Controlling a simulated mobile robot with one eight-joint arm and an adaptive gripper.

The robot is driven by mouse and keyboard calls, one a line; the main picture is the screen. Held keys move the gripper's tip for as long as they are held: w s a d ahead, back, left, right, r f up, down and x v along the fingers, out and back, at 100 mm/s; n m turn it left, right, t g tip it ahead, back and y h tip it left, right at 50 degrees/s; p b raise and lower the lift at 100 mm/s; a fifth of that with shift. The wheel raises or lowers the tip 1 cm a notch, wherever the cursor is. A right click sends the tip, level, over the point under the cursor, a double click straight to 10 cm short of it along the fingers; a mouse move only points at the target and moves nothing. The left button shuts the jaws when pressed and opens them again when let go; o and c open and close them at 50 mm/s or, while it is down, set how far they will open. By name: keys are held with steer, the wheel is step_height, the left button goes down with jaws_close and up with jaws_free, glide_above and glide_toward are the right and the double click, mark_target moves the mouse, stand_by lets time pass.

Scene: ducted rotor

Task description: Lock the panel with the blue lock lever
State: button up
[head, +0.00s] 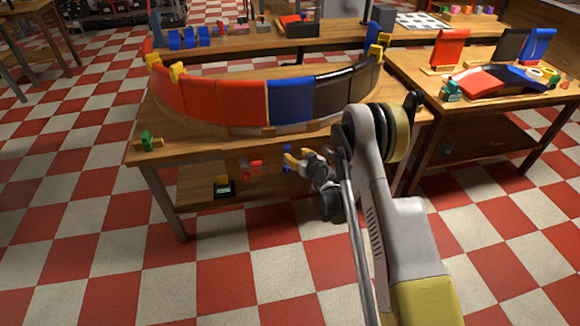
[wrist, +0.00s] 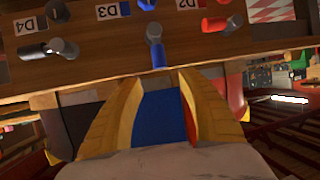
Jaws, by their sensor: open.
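The blue lock lever (wrist: 157,55) is on the wooden board in the wrist view, near label D3. It has a grey rounded end and a blue arm pointing toward my gripper. My gripper (wrist: 160,75) is open, its yellow fingers on either side of the lever's line; the lever's end is just beyond the fingertips. I cannot tell whether they touch. The blue panel (wrist: 158,118) shows between the fingers. In the head view my gripper (head: 299,157) is at the table's front, below the blue panel (head: 290,100). A small blue part (head: 287,168) shows beside it.
The curved ring also has red panels (head: 190,98) and a black panel (head: 331,92). A side table (head: 415,85) stands at the right. The floor at the front left is clear.

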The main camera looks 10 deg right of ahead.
mark_target(288, 152)
steer(key=b+x, duration=0.1)
steer(key=x, duration=0.2)
steer(key=f+b+x, duration=0.1)
steer(key=x, duration=0.2)
steer(key=b+x, duration=0.1)
steer(key=x, duration=0.2)
steer(key=shift+f+b, duration=0.3)
steer(key=shift+f, duration=0.1)
steer(key=shift+w+a+f, duration=0.1)
steer(key=shift+w, duration=0.5)
jaws_close()
steer(key=shift+s, duration=0.1)
